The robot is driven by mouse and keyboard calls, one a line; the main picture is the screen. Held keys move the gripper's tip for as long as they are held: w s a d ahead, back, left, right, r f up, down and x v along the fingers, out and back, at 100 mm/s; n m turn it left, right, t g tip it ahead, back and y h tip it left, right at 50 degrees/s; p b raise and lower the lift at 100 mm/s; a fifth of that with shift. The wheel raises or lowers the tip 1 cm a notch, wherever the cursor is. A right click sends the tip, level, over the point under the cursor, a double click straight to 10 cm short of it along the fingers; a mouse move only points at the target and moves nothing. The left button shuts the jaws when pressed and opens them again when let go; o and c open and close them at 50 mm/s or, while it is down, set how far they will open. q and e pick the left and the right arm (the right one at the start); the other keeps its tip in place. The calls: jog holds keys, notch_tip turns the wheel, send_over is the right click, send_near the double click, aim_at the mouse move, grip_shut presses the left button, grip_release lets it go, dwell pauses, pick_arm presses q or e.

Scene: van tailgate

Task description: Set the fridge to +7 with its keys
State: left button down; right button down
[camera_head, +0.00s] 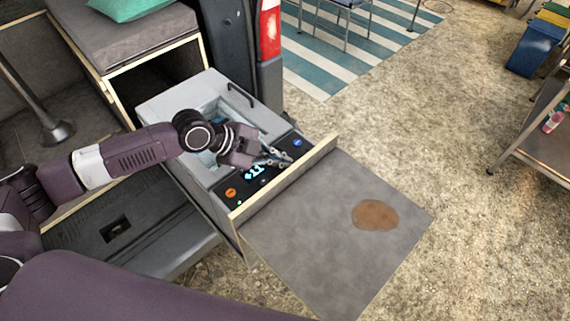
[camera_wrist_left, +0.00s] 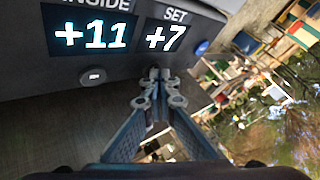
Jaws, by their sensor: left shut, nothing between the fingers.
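The fridge (camera_head: 163,109) is a grey box with a dark control panel along its front edge. In the left wrist view, the INSIDE display (camera_wrist_left: 90,35) reads +11 and the SET display (camera_wrist_left: 166,38) reads +7. A small grey key with a minus mark (camera_wrist_left: 92,76) sits below the INSIDE display. In the head view, an orange button (camera_head: 231,193) and a blue button (camera_head: 298,142) are at opposite ends of the panel. My left gripper (camera_head: 279,158) is shut and empty, its tips just below the SET display; whether they touch the panel cannot be told. They may hide another key.
A wooden-edged flap (camera_head: 330,230) with a brown stain lies in front of the fridge. A grey cushioned bench (camera_head: 125,35) stands behind it, and the van's tail light (camera_head: 269,28) is at the back. Open gravel ground lies to the right.

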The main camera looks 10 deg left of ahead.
pick_arm(q)
jog(key=shift+r+p, duration=0.4)
jog(key=shift+r, duration=0.3)
notch_tip(320, 180, up, 5)
jog(key=p, duration=0.4)
dwell(0.3)
dwell(0.4)
